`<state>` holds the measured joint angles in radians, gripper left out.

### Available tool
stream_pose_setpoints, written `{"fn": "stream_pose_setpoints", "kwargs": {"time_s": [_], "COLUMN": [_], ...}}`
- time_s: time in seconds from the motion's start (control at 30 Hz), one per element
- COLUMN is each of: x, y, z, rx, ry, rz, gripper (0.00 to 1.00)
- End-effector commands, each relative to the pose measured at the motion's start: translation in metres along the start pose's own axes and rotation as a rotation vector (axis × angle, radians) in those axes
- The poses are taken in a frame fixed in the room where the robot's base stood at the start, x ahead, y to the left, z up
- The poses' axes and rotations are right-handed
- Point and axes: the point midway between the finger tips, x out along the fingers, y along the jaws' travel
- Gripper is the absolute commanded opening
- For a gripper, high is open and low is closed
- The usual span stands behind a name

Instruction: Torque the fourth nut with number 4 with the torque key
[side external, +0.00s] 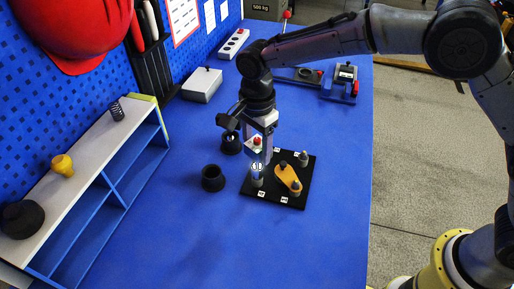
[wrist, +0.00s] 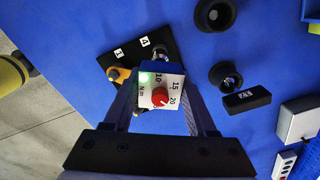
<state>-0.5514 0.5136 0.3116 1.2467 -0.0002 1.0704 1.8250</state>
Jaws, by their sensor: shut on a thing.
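My gripper (side external: 258,146) is shut on the torque key, pointing down above the black base plate (side external: 275,197). In the wrist view, the key's white top (wrist: 146,101) shows a red knob, a 10–15–20 N.m scale and a lit green lamp. The key's lower end stands over the post at the plate's left corner (side external: 257,183); whether it is seated on the nut is unclear. The label 4 (wrist: 145,41) lies beside this post, with label 3 (wrist: 118,54) farther left. An orange arm piece (side external: 287,176) sits on the plate between other posts (side external: 303,158).
Two black cups (side external: 213,178) (side external: 231,144) stand left of the plate. A white box (side external: 202,85), a button strip (side external: 234,44) and a dark fixture (side external: 341,82) are farther back. A shelf (side external: 95,150) borders the left. The blue table is clear in front.

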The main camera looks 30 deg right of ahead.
Motion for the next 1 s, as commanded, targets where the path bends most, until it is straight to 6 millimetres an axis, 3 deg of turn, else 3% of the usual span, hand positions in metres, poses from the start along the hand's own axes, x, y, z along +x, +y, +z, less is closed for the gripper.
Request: {"fn": "stream_pose_setpoints", "kwargs": {"time_s": [0.7, 1.0], "x": [-0.033, -0.036], "y": [-0.001, 0.000], "z": [0.000, 0.000], "rx": [-0.002, -0.002], "ry": [-0.001, -0.001], "rz": [-0.003, -0.003], "gripper": [0.00, 0.00]}}
